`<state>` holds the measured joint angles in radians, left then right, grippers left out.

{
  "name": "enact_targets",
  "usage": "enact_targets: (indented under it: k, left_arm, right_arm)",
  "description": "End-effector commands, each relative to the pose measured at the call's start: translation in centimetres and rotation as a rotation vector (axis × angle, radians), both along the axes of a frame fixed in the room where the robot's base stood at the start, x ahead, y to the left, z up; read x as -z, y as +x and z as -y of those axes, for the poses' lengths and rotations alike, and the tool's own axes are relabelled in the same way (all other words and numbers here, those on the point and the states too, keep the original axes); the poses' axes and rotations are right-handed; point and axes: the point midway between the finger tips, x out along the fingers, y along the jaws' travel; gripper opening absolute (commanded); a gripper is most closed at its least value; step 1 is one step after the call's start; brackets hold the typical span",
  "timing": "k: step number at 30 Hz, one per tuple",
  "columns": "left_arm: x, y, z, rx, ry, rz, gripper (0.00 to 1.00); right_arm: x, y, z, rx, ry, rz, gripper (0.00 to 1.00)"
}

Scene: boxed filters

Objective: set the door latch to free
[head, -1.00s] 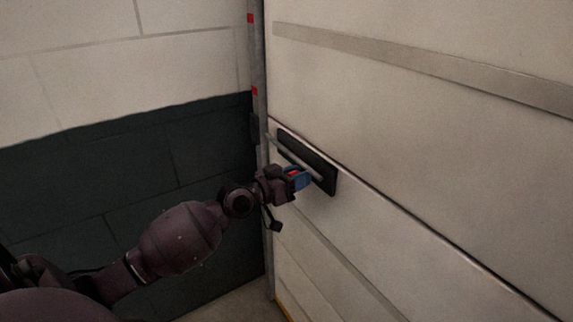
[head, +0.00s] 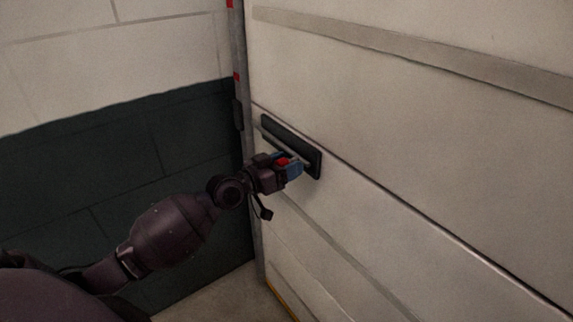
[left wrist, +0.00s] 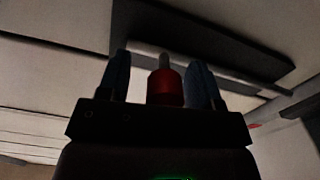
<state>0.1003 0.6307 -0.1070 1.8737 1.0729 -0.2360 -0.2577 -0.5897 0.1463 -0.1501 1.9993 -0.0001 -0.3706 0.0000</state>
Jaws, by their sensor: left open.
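The door (head: 420,150) is a pale panelled one. A long dark plate (head: 308,158) with a grey bar along it is set in the door near its left edge; the plate also shows in the left wrist view (left wrist: 215,40). My left gripper (head: 293,169) is open at the lower part of this plate, its blue fingers pointing at the door. In the left wrist view a red knob (left wrist: 165,88) with a grey tip sits between the two fingers (left wrist: 160,80), with gaps on both sides. The red part also shows between the fingers in the head view (head: 282,161). My right gripper is not in view.
A grey post (head: 239,60) with red marks runs along the door's left edge. A wall (head: 100,150), pale above and dark below, stands to the left. A small patch of floor (head: 215,295) shows at the bottom. The door's right part is clear.

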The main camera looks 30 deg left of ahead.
Motion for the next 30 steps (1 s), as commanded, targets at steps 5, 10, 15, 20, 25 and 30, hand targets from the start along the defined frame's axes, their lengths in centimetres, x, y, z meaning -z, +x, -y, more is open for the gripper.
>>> enact_targets:
  k: [5, 10, 15, 20, 25, 30]
  left_arm:
    - [0.2, -1.3, -0.6, -0.002, 0.001, -0.003, 0.59]
    - [0.3, -3.9, -1.7, -0.001, 0.004, -0.004, 0.59]
    - [0.3, -6.6, -2.8, 0.0, 0.005, -0.006, 0.59]
    - [0.2, -8.5, -3.6, 0.0, 0.002, -0.003, 0.59]
    - [0.1, -9.7, -4.0, 0.0, 0.0, -0.002, 0.59]
    - [0.0, -9.9, -4.1, 0.001, -0.001, 0.0, 0.59]
  right_arm:
    - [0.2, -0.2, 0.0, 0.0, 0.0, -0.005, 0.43]
    - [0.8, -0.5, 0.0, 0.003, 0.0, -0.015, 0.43]
    - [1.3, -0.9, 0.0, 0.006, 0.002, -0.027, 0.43]
    - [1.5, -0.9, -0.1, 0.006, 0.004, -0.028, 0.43]
    - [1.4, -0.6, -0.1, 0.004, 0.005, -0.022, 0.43]
    - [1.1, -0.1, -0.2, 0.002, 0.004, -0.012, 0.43]
